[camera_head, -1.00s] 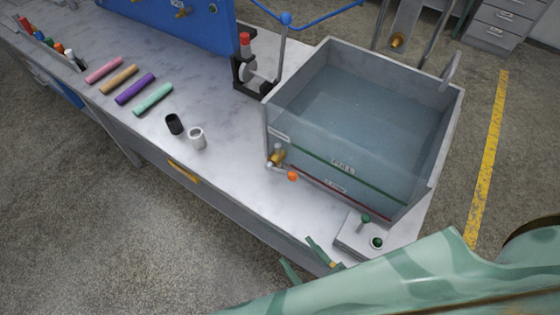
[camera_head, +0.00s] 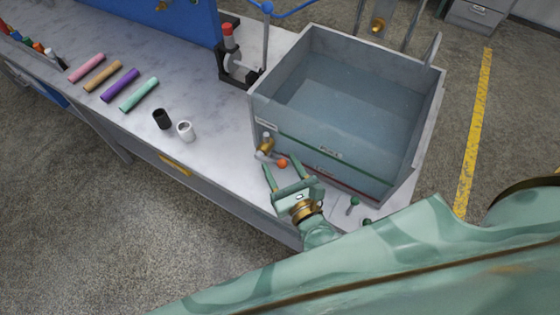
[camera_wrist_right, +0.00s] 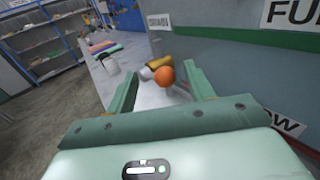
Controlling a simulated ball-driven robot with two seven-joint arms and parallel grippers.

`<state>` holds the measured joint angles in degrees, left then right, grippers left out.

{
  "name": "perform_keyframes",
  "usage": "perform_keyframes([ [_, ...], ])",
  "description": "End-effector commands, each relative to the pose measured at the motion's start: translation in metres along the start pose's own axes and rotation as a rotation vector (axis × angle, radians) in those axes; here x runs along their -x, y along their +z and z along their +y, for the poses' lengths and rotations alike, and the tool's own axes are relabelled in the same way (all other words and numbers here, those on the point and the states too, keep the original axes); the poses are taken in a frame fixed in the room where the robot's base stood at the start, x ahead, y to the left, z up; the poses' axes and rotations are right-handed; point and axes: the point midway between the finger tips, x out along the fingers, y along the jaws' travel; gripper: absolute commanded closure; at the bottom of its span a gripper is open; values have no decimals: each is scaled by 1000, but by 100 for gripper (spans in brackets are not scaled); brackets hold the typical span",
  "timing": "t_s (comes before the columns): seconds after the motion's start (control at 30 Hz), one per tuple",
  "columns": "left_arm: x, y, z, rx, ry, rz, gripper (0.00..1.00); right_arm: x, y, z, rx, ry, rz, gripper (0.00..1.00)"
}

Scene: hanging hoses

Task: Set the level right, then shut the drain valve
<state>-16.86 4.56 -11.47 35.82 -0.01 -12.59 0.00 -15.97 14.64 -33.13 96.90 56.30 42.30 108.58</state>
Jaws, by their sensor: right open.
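The clear-walled tank (camera_head: 345,120) holds water. Its front carries a green line with a label (camera_head: 330,152) and a red line below. I cannot tell exactly where the water stands against the lines. The brass drain valve (camera_head: 266,146) sits at the tank's lower left front corner, its lever ending in an orange knob (camera_head: 282,163). My right gripper (camera_head: 281,166) is open, its fingers pointing at the valve. In the right wrist view the orange knob (camera_wrist_right: 164,76) shows between the open fingers, with the brass body behind; contact is not clear. My left gripper is out of view.
A control box with a green-tipped lever (camera_head: 354,201) stands right of my gripper, partly hidden by my arm. A black cup (camera_head: 161,119), a white cup (camera_head: 186,131) and several coloured rolls lie left on the bench. A red-topped fixture (camera_head: 229,46) stands behind the tank's left.

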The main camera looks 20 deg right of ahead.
Motion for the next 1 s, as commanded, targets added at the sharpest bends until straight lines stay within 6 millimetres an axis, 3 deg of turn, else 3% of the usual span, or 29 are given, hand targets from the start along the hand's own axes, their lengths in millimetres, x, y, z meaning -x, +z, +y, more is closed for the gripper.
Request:
perform_keyframes([
  [0.13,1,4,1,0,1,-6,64,-12,0,0,0,0,0,47],
  [0.4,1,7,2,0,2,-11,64,-13,0,0,0,0,0,47],
  [0.47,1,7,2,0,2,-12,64,-13,0,0,0,0,0,58],
  [0.6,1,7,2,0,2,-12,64,-13,0,0,1,0,0,97],
  [1.0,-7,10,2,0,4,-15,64,-12,-7,0,-3,2,-4,100],
])
